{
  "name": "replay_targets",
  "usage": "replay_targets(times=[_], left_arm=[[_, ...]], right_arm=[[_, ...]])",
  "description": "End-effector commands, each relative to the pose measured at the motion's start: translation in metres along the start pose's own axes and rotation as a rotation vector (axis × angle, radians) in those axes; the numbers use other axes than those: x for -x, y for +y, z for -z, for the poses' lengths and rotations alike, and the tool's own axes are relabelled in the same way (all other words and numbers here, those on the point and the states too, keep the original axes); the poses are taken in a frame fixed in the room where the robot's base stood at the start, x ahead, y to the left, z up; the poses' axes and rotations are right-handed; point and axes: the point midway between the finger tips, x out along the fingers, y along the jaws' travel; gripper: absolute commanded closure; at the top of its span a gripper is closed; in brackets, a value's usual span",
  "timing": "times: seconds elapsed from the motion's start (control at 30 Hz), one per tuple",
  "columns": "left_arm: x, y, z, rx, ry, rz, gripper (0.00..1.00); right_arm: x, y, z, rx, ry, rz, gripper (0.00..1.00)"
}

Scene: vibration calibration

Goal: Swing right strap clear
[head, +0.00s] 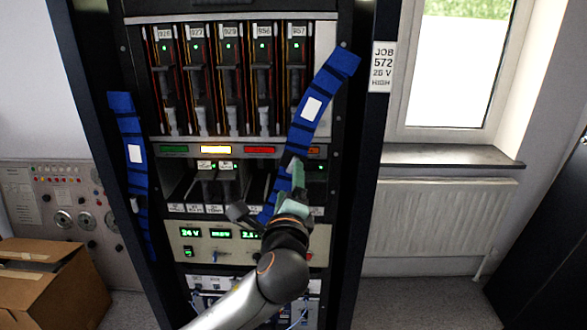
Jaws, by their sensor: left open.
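The right strap (311,107) is a blue segmented band with a white patch. It slants from the rack's upper right edge down and left across the front of the rack. My left gripper (267,192) is at the strap's lower part, its fingers spread. The strap's lower stretch appears to lie between them; I cannot tell whether they touch it. The left strap (136,153), also blue with a white patch, hangs along the rack's left post. My right gripper is not in view.
The rack (357,180) holds upper modules, a row of colored lamps, and a panel with green displays (220,233). A cardboard box (45,285) and a grey control panel (60,200) stand left. A radiator (430,220) and window are right.

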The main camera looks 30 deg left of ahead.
Motion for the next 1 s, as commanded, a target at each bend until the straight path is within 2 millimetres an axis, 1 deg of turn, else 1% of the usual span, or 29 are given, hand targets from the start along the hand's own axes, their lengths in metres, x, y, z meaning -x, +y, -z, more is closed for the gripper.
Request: replay_targets(times=[0.03, 0.1, 0.2, 0.3, 0.5, 0.73, 0.77, 1.0], left_arm=[[-0.012, -0.001, -0.001, -0.002, -0.003, 0.0, 0.2], [-0.026, -0.001, -0.001, -0.001, -0.002, -0.001, 0.2], [-0.042, -0.001, -0.001, 0.0, -0.002, -0.002, 0.2], [-0.054, -0.001, 0.0, 0.001, 0.0, -0.001, 0.2], [-0.064, 0.0, 0.0, 0.002, 0.001, -0.001, 0.2], [-0.064, 0.001, 0.0, 0.002, 0.002, -0.001, 0.2], [-0.064, 0.001, 0.0, 0.002, 0.002, -0.001, 0.21], [-0.064, 0.0, 0.001, 0.002, 0.002, -0.001, 0.48]], right_arm=[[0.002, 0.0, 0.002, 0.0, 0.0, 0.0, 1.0], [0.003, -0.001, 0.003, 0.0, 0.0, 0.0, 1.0], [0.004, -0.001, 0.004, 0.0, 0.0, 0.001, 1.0], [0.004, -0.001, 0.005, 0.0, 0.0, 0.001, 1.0], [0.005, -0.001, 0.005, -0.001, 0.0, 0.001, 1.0], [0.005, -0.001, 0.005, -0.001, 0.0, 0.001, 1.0], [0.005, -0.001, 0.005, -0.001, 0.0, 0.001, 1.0], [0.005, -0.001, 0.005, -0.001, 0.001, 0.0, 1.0]])
